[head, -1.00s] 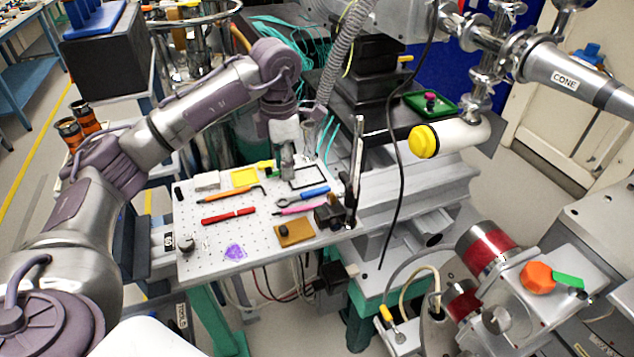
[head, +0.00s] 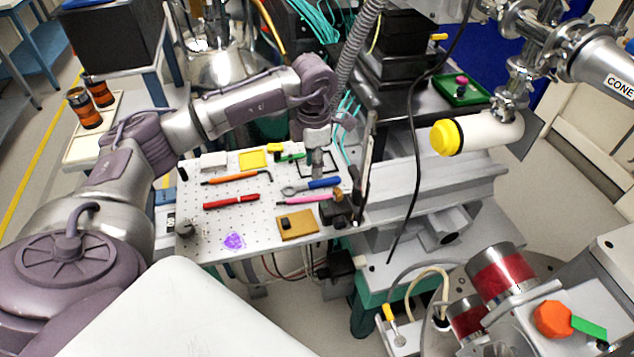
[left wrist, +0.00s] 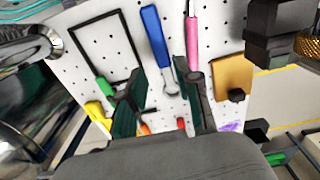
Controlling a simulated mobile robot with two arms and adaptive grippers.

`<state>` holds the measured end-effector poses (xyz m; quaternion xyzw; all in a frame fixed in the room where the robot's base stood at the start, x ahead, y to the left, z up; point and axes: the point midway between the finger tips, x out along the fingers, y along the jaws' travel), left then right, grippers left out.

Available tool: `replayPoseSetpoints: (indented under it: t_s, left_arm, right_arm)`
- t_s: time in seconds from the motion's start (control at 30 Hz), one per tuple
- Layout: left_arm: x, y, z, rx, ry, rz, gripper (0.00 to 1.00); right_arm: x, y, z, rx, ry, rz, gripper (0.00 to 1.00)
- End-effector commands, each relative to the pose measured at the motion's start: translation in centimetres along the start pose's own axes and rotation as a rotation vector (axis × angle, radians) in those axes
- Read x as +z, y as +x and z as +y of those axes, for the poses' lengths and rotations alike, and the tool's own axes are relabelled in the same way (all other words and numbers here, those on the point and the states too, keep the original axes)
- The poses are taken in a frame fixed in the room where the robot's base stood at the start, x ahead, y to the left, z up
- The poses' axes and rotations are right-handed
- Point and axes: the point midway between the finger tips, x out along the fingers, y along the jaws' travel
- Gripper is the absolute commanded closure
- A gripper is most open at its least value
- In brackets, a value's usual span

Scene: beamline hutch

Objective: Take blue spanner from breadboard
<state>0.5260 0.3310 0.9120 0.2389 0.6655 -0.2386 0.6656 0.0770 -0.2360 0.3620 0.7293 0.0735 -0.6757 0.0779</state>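The blue spanner (head: 325,183) lies on the perforated white breadboard (head: 204,247), its blue handle to the right and its grey ring end to the left. My left gripper (head: 316,174) points down just behind the spanner's handle in the head view. In the left wrist view, the open fingers (left wrist: 162,98) stand apart on either side of the spanner (left wrist: 155,36), with its ring end showing in the gap. I cannot tell how high they are above the board. My right gripper is not in view.
A pink tool (head: 295,200) lies close beside the spanner. A black frame (left wrist: 84,48) lies on its other side. An orange hex key (head: 230,179), a red pen-like tool (head: 231,201), a tan block (head: 298,228) and a black mount (head: 338,212) are also on the board.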

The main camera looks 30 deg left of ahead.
Motion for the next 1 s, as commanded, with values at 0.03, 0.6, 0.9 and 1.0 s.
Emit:
replayPoseSetpoints:
  t_s: [0.03, 0.6, 0.9, 1.0]
  left_arm:
    - [0.0, 0.5, -0.1, -0.003, 0.000, 0.004, 0.67]
    - [0.3, 4.9, -0.3, -0.001, 0.000, 0.001, 0.67]
    - [0.3, 4.9, -0.3, -0.001, 0.000, 0.001, 1.00]
    - [0.3, 4.9, -0.3, -0.001, 0.000, 0.000, 1.00]
  right_arm:
    - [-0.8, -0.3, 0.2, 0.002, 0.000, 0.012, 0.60]
    - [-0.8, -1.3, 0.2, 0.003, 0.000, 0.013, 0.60]
    - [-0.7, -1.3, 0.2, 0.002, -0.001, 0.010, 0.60]
    - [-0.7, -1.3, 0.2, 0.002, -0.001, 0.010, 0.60]
